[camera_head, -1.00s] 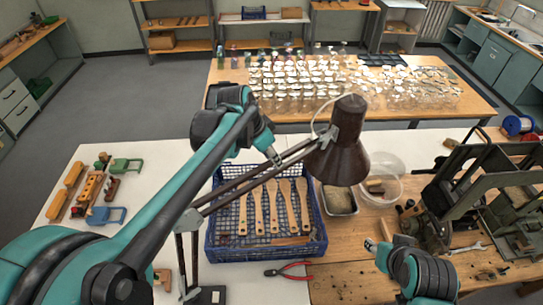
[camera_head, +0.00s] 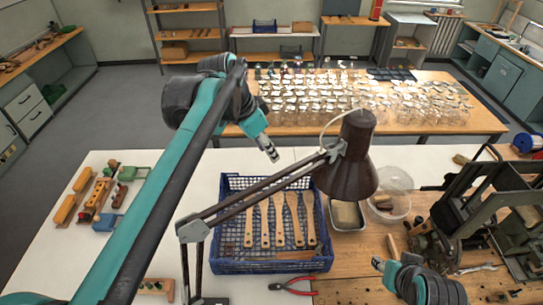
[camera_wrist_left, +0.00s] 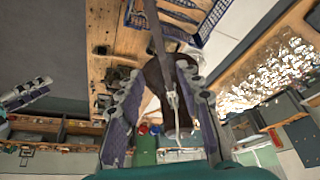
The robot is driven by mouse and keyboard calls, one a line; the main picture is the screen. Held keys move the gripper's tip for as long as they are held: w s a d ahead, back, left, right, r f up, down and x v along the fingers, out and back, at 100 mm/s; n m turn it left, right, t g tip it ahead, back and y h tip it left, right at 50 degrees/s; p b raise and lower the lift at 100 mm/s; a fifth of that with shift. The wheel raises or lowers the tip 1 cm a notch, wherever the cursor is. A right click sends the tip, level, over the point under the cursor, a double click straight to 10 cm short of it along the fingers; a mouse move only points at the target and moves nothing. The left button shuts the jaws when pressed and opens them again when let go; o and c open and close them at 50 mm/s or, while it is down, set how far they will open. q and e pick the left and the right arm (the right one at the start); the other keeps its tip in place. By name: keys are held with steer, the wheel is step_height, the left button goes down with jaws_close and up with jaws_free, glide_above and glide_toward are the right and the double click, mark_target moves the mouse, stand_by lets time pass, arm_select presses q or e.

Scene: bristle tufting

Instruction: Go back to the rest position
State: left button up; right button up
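My left gripper (camera_head: 270,152) is raised above the white table, left of the brown desk lamp's shade (camera_head: 347,175) and beyond the blue crate. In the left wrist view its two fingers (camera_wrist_left: 163,115) stand apart with nothing between them; the lamp (camera_wrist_left: 160,75) shows behind them. My right gripper (camera_head: 378,263) is low at the front right, over the wooden worktop. Only its small tip shows, and I cannot tell whether it is open or shut.
The blue crate (camera_head: 228,267) holds several wooden brush handles. The lamp's arm crosses over it. Red pliers (camera_head: 292,287) lie in front. A dark machine (camera_head: 480,205) stands at right. Wooden toys lie at left. The back table (camera_head: 488,119) carries many glasses.

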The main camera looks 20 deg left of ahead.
arm_select(q)
steer(key=shift+s+r, duration=0.1)
steer(key=shift+r, duration=0.15)
steer(key=s+a+f+n+t+y, duration=0.1)
steer(key=s+f+n+t+y, duration=0.25)
steer(key=s+f+n, duration=0.85)
step_height(320, 180, down, 34)
steer(key=s+m+b, duration=0.2)
steer(key=m+b, duration=0.2)
steer(key=b, duration=2.6)
steer(key=shift+s+h, duration=0.3)
steer(key=shift+h, duration=0.05)
